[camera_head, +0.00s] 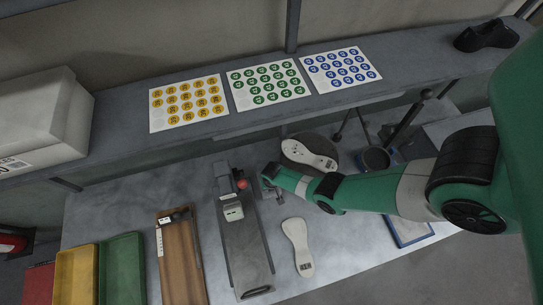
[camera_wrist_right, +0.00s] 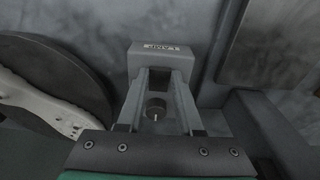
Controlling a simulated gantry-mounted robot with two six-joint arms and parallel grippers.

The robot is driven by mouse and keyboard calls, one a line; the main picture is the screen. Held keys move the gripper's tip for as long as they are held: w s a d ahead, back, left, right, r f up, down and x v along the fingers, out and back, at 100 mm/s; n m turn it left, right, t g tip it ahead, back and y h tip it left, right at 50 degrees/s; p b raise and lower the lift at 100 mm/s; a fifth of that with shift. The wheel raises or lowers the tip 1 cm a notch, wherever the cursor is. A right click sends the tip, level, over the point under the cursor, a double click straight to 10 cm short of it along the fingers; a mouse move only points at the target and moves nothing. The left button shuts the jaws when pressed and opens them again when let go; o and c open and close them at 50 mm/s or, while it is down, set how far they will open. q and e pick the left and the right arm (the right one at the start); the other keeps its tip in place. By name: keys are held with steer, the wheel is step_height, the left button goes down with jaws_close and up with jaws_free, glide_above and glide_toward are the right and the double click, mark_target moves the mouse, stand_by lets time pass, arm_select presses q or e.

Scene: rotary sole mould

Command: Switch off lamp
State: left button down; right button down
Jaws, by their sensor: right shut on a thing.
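The lamp switch is a grey box (camera_wrist_right: 160,58) with a label reading LAMP, upside down in the right wrist view. A dark round knob (camera_wrist_right: 156,108) with a small white mark shows between the two fingers of my right gripper (camera_wrist_right: 161,85). The gripper is shut on the lamp knob, though the fingers partly cover the contact. In the head view my right gripper (camera_head: 268,180) is at the back of the table, just right of a red ball-ended part (camera_head: 242,184). The box is too small to make out there. My left gripper is not in view.
A round dark plate (camera_head: 310,140) carrying a white sole stands close by; another sole (camera_head: 298,245) lies on the table. A grey press-like fixture (camera_head: 245,250) stands to the left. The shelf (camera_head: 215,135) above holds sticker sheets.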

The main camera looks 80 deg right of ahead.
steer(key=shift+w+r, duration=0.1)
stand_by(0.3)
steer(key=c, duration=0.6)
jaws_free()
steer(key=shift+o, duration=0.2)
steer(key=shift+r, duration=0.1)
